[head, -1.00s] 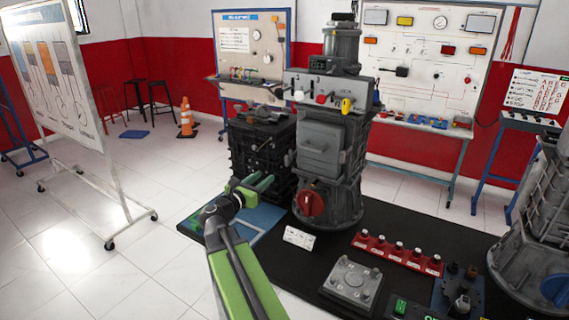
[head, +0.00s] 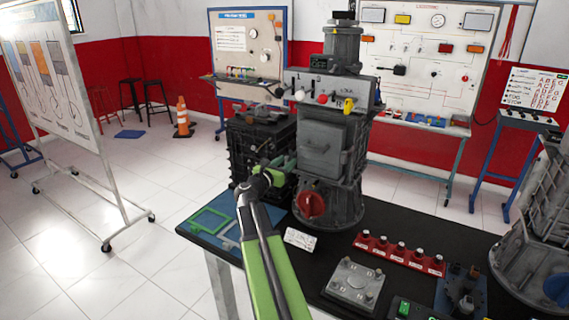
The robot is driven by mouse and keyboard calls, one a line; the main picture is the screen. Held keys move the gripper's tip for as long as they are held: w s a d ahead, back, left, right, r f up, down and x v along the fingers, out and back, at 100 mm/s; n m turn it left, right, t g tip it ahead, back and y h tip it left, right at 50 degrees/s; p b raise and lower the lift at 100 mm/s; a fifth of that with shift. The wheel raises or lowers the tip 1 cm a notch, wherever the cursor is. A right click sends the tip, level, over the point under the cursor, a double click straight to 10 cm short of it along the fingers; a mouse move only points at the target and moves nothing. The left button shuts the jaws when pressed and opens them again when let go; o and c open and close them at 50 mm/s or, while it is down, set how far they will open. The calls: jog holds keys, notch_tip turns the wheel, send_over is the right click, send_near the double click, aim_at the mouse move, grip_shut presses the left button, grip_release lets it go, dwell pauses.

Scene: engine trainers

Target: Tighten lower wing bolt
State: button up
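A grey engine trainer tower (head: 325,160) stands on the black bench. Low on its front is a red winged knob (head: 310,204); I cannot tell for certain whether it is the lower wing bolt. A row of coloured knobs (head: 322,98) sits on its upper panel. My green arm reaches up from the bottom. My gripper (head: 284,163) is in front of the dark engine block (head: 256,138), at the left side of the tower, above and left of the red knob. It is too small and overlapped to tell whether its fingers are apart, or whether it touches anything.
On the black bench (head: 400,260) are a white card (head: 299,239), a grey plate with bolts (head: 353,285) and a red knob strip (head: 399,253). A blue mat with a green frame (head: 209,221) lies at the left end. Another engine (head: 535,230) stands right. Floor at left is open.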

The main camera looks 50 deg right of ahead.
grip_shut()
jog(key=shift+m, duration=0.3)
jog(key=m, duration=0.4)
jog(key=shift+s, duration=0.1)
jog(key=m, duration=0.4)
jog(key=shift+f+m, duration=0.1)
jog(key=shift+m, duration=0.3)
jog(key=shift+s+d+f+m, duration=0.1)
jog(key=shift+m, duration=2)
jog(key=shift+s+f+m, duration=0.1)
jog(key=shift+m, duration=2.3)
